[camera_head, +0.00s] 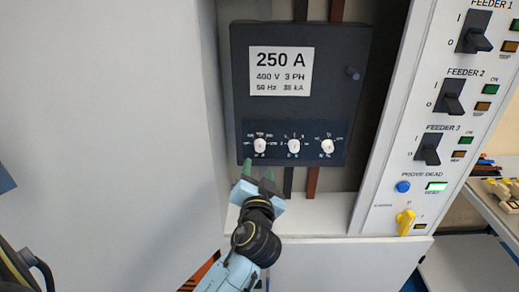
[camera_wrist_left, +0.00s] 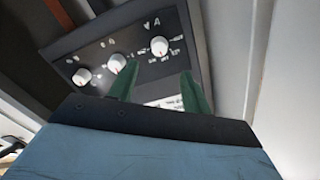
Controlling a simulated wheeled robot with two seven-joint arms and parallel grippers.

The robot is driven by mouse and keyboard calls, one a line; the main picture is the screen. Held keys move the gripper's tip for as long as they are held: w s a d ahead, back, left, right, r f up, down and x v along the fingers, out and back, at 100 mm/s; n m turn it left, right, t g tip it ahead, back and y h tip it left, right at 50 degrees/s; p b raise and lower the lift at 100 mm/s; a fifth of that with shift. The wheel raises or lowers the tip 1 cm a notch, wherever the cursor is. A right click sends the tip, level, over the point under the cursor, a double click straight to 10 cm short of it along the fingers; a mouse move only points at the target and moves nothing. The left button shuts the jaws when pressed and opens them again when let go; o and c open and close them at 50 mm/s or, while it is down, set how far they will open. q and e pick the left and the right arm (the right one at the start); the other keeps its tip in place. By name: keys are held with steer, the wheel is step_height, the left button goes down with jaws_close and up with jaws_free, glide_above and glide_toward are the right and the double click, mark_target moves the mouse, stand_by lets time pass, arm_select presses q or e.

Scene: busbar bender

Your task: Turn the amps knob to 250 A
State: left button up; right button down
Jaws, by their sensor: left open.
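Three white knobs sit in a row on the lower strip of a dark breaker panel (camera_head: 340,100). The left knob (camera_head: 260,145) appears to be the amps knob; in the left wrist view, which looks upside down, it is the right-hand knob (camera_wrist_left: 159,46) near an "A" mark. Its setting is too small to read. The middle knob (camera_head: 294,146) and right knob (camera_head: 327,146) are beside it. My left gripper (camera_head: 258,170) is open and empty just below the left knob, its green fingertips apart from it. The left wrist view shows the knob beyond the gap between the fingers (camera_wrist_left: 160,88).
A white label (camera_head: 281,71) reading "250 A" is on the breaker. A white panel to the right carries feeder switches (camera_head: 428,149), a blue button (camera_head: 403,187) and a yellow handle (camera_head: 405,222). Cabinet walls flank the recess, with a ledge (camera_head: 330,213) below.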

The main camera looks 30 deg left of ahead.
mark_target(259, 149)
arm_select(q)
steer(key=p+x, duration=0.1)
steer(key=x, duration=0.9)
steer(key=c, duration=1)
